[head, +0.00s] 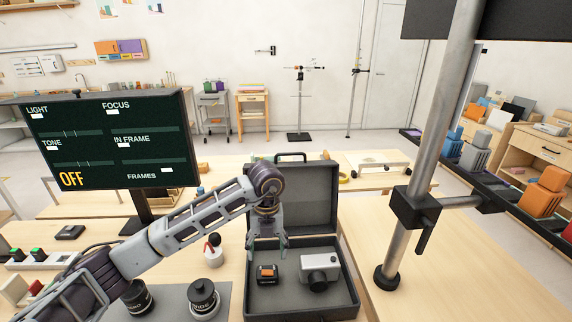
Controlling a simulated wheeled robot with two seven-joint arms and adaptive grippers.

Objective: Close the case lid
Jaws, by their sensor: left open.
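The dark grey case (300,305) lies open on the wooden table. Its lid (313,190) stands upright at the back, with a handle (291,156) on its top edge. A grey camera (320,271) and a small black item with an orange patch (267,274) lie in the base. My left gripper (268,250) is open and points down at the left part of the case, in front of the lid. It hides part of the lid's left side. I cannot tell whether it touches the lid. My right gripper is not in view.
A monitor (110,140) stands at the left. A metal post with a black clamp (415,207) rises right of the case. The table right of the case is mostly clear.

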